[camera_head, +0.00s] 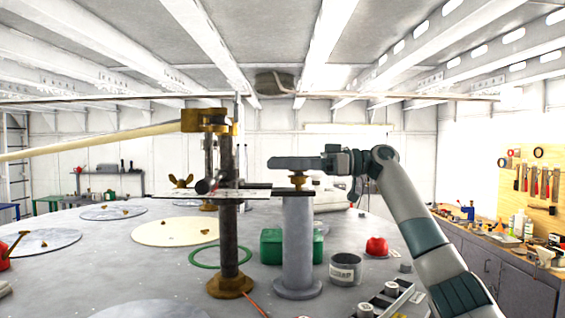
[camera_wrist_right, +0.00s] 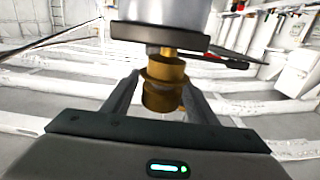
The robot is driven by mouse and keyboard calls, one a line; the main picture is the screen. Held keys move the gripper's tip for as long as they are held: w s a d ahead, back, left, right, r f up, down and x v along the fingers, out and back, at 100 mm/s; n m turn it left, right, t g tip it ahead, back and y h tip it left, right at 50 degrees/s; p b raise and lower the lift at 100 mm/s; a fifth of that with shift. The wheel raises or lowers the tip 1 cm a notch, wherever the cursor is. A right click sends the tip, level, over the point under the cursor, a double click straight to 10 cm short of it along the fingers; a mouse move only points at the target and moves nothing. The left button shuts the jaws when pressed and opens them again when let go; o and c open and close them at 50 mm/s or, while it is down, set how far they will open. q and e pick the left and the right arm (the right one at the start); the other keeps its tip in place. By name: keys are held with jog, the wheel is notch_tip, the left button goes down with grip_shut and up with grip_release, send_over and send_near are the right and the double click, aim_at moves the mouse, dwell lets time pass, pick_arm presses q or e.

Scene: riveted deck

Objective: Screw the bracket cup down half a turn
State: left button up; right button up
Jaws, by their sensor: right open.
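The brass bracket cup (camera_head: 297,180) sits on top of a grey post (camera_head: 298,245) in the head view. In the right wrist view the cup (camera_wrist_right: 165,72) shows as a flanged brass piece against a dark plate (camera_wrist_right: 160,36). In the right wrist view the open fingers of this gripper (camera_wrist_right: 160,92) stand on either side of the cup. Whether either finger touches it is unclear. My left gripper is out of view.
A dark pole (camera_head: 229,215) with a brass clamp (camera_head: 208,121) stands left of the post. A green box (camera_head: 272,246), a grey can (camera_head: 345,269) and a red object (camera_head: 377,246) are nearby. A tool bench (camera_head: 490,255) is at right.

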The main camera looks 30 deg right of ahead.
jog(key=c, duration=1.1)
jog(key=shift+w+d+f+m+t+h+b, duration=0.1)
jog(key=shift+m+t+h+b, duration=0.25)
jog(key=shift+t+b, duration=0.2)
jog(key=shift+w+f+m+t+h+b, duration=0.1)
jog(key=shift+m+t+h+b, duration=0.15)
jog(key=shift+m+t+b, duration=0.25)
jog(key=shift+w+d+m+t+h+b, duration=0.15)
jog(key=shift+m+t+h+b, duration=0.35)
jog(key=shift+t+b, duration=0.3)
jog(key=shift+w+d+r+m+t+h+b, duration=0.1)
jog(key=shift+m+t+h+b, duration=0.25)
jog(key=shift+m+t+h, duration=0.2)
jog(key=shift+w+d+r+m+t+h+b, duration=0.1)
jog(key=shift+m+t+h+b, duration=0.3)
jog(key=shift+t+h, duration=0.15)
jog(key=shift+w+d+r+m+t+h+b, duration=0.1)
jog(key=shift+d+m+t+h+b, duration=0.05)
jog(key=shift+m+t+h, duration=0.3)
jog(key=shift+w+d+m+t+h+b, duration=0.1)
jog(key=shift+m+t+h+b, duration=0.1)
jog(key=shift+m+h, duration=0.25)
jog(key=o, duration=1)
jog(key=shift+o, duration=0.5)
